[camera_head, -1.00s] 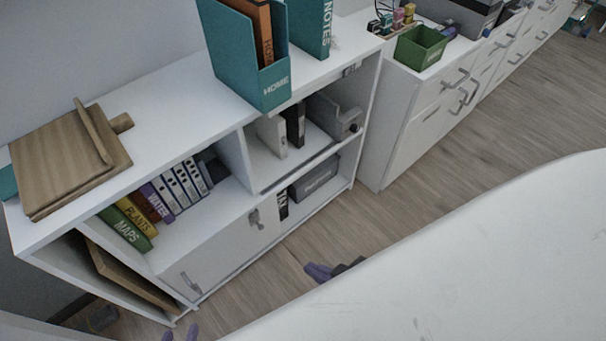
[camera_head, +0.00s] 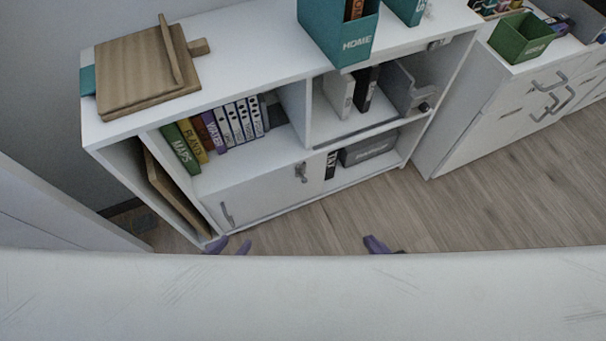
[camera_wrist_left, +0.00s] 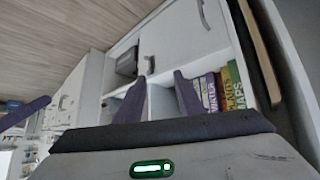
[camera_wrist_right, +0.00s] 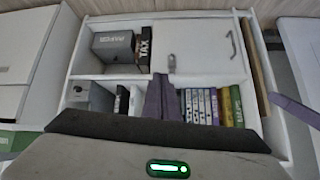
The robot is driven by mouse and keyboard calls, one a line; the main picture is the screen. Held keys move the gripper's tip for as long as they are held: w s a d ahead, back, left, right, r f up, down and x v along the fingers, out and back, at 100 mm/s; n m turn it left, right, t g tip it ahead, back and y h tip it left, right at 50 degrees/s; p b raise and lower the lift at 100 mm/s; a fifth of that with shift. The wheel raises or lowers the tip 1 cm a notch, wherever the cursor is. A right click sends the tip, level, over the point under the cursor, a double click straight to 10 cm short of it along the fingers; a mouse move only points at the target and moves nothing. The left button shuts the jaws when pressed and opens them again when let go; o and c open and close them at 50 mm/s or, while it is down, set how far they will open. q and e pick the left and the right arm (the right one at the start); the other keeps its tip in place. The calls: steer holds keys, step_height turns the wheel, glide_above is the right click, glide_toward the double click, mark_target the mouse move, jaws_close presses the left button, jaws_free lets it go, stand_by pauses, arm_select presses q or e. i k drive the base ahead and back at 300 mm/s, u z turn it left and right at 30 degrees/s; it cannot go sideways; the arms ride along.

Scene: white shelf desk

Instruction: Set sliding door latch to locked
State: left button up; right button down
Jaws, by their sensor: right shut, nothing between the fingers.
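The white sliding door (camera_head: 262,190) covers the lower left compartment of the white shelf desk. A small grey metal latch (camera_head: 301,173) sits near its right edge; it is too small to tell its setting. The latch also shows in the right wrist view (camera_wrist_right: 172,62) and the left wrist view (camera_wrist_left: 151,65). My left gripper (camera_head: 229,247) has its purple fingers apart, empty, in front of the door's lower left. Its fingers show in the left wrist view (camera_wrist_left: 159,98). My right gripper (camera_head: 376,246) is shut and empty, apart from the desk; its fingers are together in the right wrist view (camera_wrist_right: 162,99).
A bar handle (camera_head: 227,214) is on the door's left. Books (camera_head: 215,130) stand on the shelf above. A wooden board (camera_head: 145,70) and teal file holder (camera_head: 340,35) are on top. A white surface (camera_head: 300,295) fills the foreground. Wood floor (camera_head: 480,195) lies clear at right.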

mark_target(304, 180)
steer(key=k, duration=0.5)
steer(key=u, duration=1.15)
steer(key=i, duration=0.65)
steer(key=z, duration=1.05)
